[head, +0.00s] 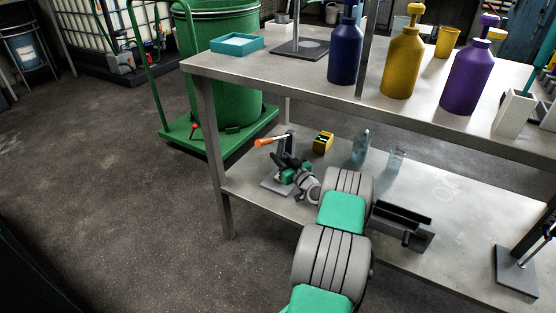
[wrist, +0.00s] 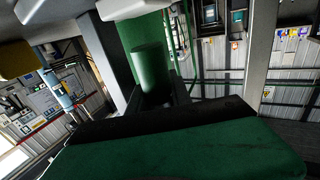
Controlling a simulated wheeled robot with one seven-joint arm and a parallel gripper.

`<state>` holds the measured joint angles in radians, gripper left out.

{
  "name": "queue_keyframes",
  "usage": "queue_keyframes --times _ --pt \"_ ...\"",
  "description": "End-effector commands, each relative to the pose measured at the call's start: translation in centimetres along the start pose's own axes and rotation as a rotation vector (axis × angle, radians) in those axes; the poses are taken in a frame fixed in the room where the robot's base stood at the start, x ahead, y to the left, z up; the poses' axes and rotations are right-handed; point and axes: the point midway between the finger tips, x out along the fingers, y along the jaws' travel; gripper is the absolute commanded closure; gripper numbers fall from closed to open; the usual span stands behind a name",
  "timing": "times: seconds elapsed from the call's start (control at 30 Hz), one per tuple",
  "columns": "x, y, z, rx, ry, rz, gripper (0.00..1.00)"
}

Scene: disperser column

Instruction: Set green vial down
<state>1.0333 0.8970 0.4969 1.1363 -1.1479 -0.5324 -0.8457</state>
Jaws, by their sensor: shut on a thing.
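My gripper (head: 284,160) reaches in over the lower shelf (head: 450,240) of the metal bench, near its left end, beside a small stand with an orange handle (head: 268,142). In the wrist view a green vial (wrist: 150,66) shows between the two dark fingers of my gripper (wrist: 155,92), which is shut on it. In the head view I cannot pick the vial out from the dark fingers and green parts of my gripper. I cannot tell whether the vial's base touches anything.
On the lower shelf are a yellow-and-black box (head: 323,142), a clear bottle (head: 361,146), a clear cup (head: 396,160) and a grey tray (head: 402,220). The upper shelf holds blue (head: 345,52), yellow (head: 403,62) and purple (head: 467,78) bottles.

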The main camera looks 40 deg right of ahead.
Motion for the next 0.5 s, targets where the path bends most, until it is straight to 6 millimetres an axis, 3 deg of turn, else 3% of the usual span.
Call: queue_keyframes --times 0.07,0.1,0.5 --pt "1.38 -0.11 0.38 0.000 0.002 -0.001 1.00" --pt "1.09 0.01 1.08 0.002 -0.001 0.002 1.00" --pt "1.03 0.00 1.13 0.001 0.000 0.001 1.00"
